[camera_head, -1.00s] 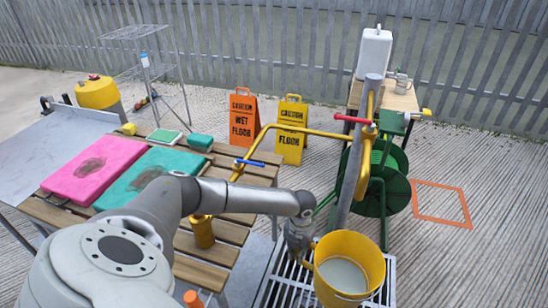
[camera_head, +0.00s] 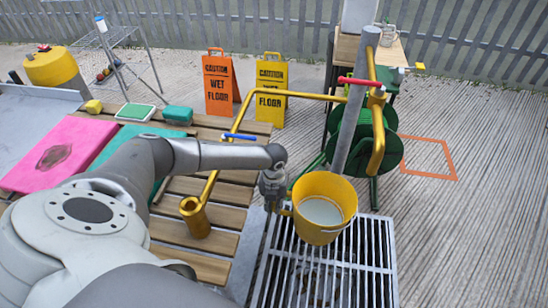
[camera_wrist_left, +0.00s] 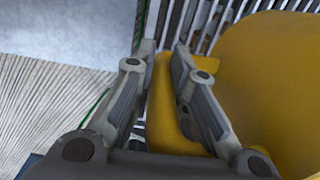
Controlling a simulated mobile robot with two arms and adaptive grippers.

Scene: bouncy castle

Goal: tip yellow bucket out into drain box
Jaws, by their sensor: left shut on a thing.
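The yellow bucket (camera_head: 335,227) is upright, with pale cloudy liquid (camera_head: 321,211) inside. It appears over the far end of the drain box's metal grate (camera_head: 322,272); I cannot tell its height above it. My left gripper (camera_head: 275,196) is at the bucket's left side, shut on its side handle. In the left wrist view, the two fingers (camera_wrist_left: 164,52) lie on either side of the yellow handle (camera_wrist_left: 165,110), and the bucket wall (camera_wrist_left: 270,80) fills the right. My right gripper is not in view.
A slatted wooden table (camera_head: 215,245) with a yellow pipe (camera_head: 193,212) stands left of the grate. A grey post (camera_head: 352,125) and green hose reel (camera_head: 385,150) stand just behind the bucket. Two caution signs (camera_head: 220,85) (camera_head: 270,90) stand farther back.

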